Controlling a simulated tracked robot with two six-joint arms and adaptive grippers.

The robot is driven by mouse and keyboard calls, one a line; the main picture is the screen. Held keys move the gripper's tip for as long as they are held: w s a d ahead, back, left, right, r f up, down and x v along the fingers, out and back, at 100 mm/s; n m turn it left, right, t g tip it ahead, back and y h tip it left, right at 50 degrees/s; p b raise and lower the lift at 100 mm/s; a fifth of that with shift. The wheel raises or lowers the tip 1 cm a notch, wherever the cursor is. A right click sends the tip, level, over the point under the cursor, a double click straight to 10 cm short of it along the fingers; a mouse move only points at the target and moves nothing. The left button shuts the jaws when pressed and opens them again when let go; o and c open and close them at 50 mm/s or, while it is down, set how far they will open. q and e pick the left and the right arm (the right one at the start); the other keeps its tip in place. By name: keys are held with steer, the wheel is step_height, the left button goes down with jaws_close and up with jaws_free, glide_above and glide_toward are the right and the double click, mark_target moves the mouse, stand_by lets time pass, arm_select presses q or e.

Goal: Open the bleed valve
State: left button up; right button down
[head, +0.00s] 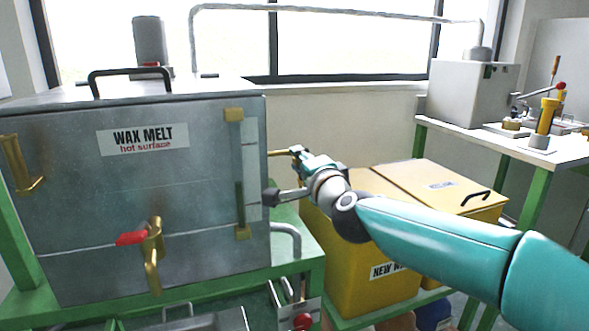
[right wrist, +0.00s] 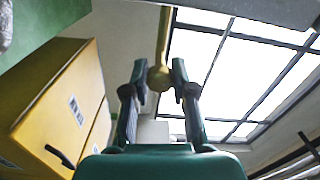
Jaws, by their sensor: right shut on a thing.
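The grey metal wax melt tank (head: 75,205) stands at the left on a green-framed bench. A brass lever or stem (head: 277,153) sticks out from its right side; I take it for the bleed valve handle. My right gripper (head: 298,155) reaches in from the right and is shut on the end of this brass part. In the right wrist view, the two dark fingers of my right gripper (right wrist: 159,72) close on the rounded brass end (right wrist: 160,80) from both sides, with the brass stem (right wrist: 164,35) rising beyond. My left gripper is not in view.
A brass tap (head: 153,255) with a red handle is on the tank front. Yellow bins (head: 440,180) stand below my right arm; one also shows in the right wrist view (right wrist: 60,110). A side bench (head: 490,150) with a grey box is at the back right.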

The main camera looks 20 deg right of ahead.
steer(key=shift+f+m+b, duration=0.3)
steer(key=shift+m+b, duration=0.05)
steer(key=shift+m, duration=0.65)
steer(key=c, duration=0.9)
jaws_free()
steer(key=shift+d, duration=0.1)
steer(key=shift+c, duration=0.2)
steer(key=shift+r, duration=0.15)
steer(key=shift+s, duration=0.15)
